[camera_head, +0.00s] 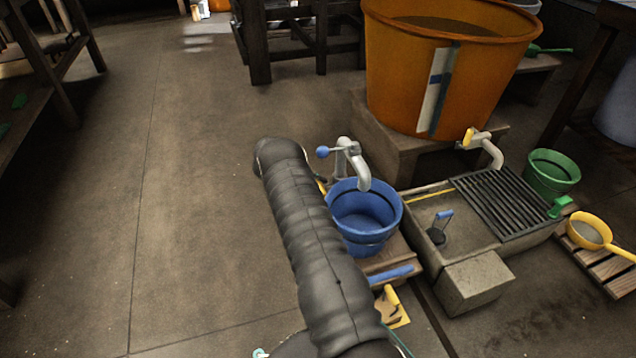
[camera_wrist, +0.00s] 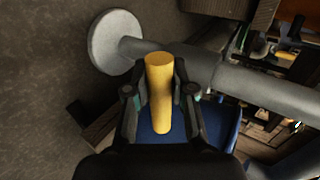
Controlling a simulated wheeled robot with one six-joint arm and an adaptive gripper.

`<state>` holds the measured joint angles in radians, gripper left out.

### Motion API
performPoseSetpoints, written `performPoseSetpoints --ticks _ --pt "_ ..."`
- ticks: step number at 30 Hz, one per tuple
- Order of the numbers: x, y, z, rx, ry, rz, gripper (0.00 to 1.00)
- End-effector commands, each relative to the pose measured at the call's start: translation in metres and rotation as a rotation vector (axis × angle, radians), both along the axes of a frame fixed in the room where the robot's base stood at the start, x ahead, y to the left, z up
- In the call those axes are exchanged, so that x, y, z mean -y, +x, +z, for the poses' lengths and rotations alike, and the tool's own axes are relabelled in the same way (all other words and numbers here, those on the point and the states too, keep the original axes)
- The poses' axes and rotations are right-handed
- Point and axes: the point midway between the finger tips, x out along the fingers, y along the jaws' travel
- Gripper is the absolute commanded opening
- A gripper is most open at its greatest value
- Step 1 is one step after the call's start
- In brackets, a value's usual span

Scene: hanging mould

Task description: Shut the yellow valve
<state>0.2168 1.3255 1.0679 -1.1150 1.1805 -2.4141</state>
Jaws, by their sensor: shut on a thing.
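In the wrist view, the yellow valve handle (camera_wrist: 159,72) stands between the two dark fingers of my gripper (camera_wrist: 160,98), which is shut on it. The handle is a plain yellow cylinder in front of a grey pipe (camera_wrist: 250,84) with a round grey flange (camera_wrist: 114,42). A blue bucket (camera_wrist: 223,128) lies below, partly hidden by the gripper. In the head view, my dark arm hides the gripper. A grey tap (camera_head: 361,168) with a blue ball knob (camera_head: 322,152) stands over the blue bucket (camera_head: 376,240), and a small yellow piece shows beside my arm.
A large orange tub (camera_head: 440,85) stands at the back on a stone block. Its tap (camera_head: 490,150) has another yellow handle (camera_head: 468,138). A stone basin (camera_head: 477,283) with a dark grate, a green bucket (camera_head: 552,172) and a yellow ladle (camera_head: 590,231) are at right. The floor at left is clear.

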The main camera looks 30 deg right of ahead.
Motion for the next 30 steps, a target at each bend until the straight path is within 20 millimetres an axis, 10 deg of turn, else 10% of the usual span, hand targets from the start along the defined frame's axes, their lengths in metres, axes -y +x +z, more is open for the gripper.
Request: performPoseSetpoints --ticks 5,17,30 --pt "0.000 0.000 -0.001 -0.001 0.000 0.003 0.49" --pt "-0.005 0.002 0.003 0.000 0.000 0.002 0.49" --pt "-0.067 0.019 0.046 0.000 0.000 0.004 0.49"
